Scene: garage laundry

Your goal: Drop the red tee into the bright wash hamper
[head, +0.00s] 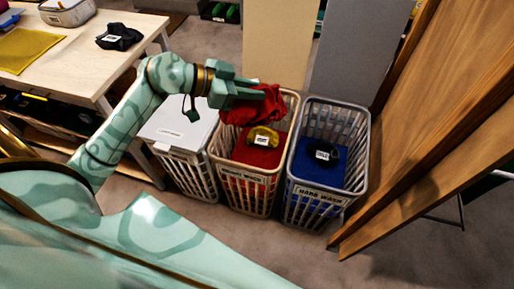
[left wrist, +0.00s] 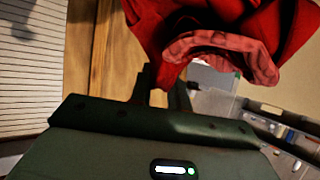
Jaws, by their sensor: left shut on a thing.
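My left gripper (head: 246,90) is shut on the red tee (head: 262,107), a crumpled red cloth. In the left wrist view the tee (left wrist: 225,35) hangs at the top and hides part of the fingers. Inside the bright wash hamper are a red base and a yellow folded item (head: 263,134) with a white tag. My right gripper is not in view.
The dark wash hamper (head: 323,200), with a blue base and a dark tagged item (head: 322,150), stands to the right. A hamper with a grey lid (head: 178,132) stands to the left. A table (head: 75,55) holds a dark cloth (head: 119,37). Wooden boards (head: 440,120) lean at right.

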